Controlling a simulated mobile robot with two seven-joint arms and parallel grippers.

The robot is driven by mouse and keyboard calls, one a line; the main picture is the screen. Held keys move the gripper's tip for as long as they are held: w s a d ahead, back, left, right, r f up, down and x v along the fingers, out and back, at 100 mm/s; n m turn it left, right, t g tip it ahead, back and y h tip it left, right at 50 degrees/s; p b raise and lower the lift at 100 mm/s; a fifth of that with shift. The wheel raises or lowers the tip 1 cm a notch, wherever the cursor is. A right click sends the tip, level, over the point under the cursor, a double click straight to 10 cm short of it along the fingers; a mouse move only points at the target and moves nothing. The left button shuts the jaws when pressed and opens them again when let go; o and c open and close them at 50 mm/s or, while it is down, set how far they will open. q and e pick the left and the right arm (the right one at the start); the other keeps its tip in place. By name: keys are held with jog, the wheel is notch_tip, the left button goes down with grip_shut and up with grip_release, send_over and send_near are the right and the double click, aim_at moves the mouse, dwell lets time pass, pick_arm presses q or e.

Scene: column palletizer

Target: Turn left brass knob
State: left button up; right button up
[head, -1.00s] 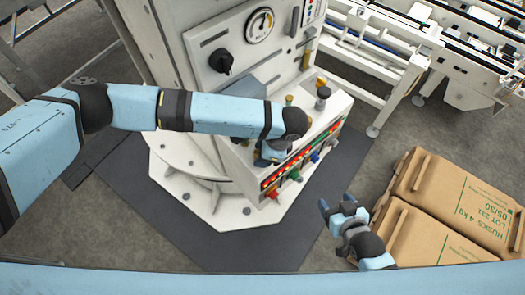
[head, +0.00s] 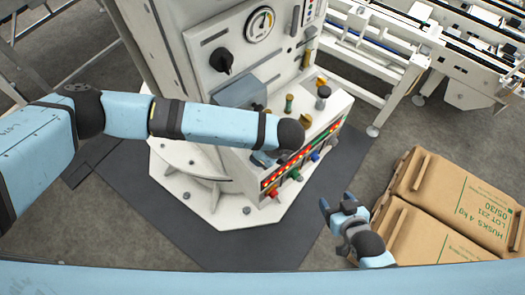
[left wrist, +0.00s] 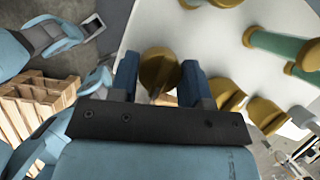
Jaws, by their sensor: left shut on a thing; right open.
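My left gripper (left wrist: 158,84) has its two blue fingers on either side of a brass knob (left wrist: 157,66) in the left wrist view, shut on it. In the head view my left forearm crosses the white console (head: 333,108) and hides most of that gripper and the held knob. Other brass knobs show: one at the right of the console top (head: 306,121), and a pair at the right in the left wrist view (left wrist: 265,113). My right gripper (head: 337,205) is open and empty, low at the right, apart from the console.
A green-and-brass post (head: 289,103) and a dark-capped post (head: 322,96) rise from the console top. A black dial (head: 221,61) and a gauge (head: 260,25) sit on the upright panel. A conveyor stands behind.

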dwell(0.3)
pick_arm(q)
jog(key=o, duration=0.9)
jog(key=b+v, duration=0.2)
jog(key=v, duration=1.2)
jog(key=shift+w, duration=0.1)
